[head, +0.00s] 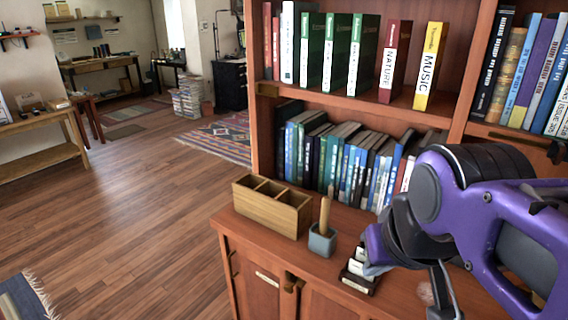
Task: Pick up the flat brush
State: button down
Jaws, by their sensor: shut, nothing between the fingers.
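A light wooden handle (324,215) stands upright in a small blue-grey pot (322,240) on the cabinet top. It may be the flat brush; no bristles show, and its lower end is hidden in the pot. My gripper (373,269) comes in from the right on a purple arm. It is shut and empty, to the right of the pot and apart from the handle. Its tip overlaps a small black item with pale labels (355,281) in the picture; I cannot tell whether they touch. A blurry pale brown patch (427,294) shows partly behind my arm; I cannot tell what it is.
A wooden divided box (272,208) stands left of the pot. Behind, leaning books (345,160) fill the lower shelf, with upright binders (335,50) above. The cabinet's left edge is close to the box. Wooden floor (130,220) lies open at left.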

aim_at(322, 231)
jog(key=i+j+z, duration=0.1)
jog(key=j+z, duration=0.15)
jog(key=j, duration=0.15)
jog(key=j+z, duration=0.25)
jog(key=i+j+z, duration=0.1)
jog(key=j+z, duration=0.15)
jog(key=j, duration=0.15)
jog(key=i+j+z, duration=0.2)
jog(key=j, duration=0.2)
jog(key=k, duration=0.1)
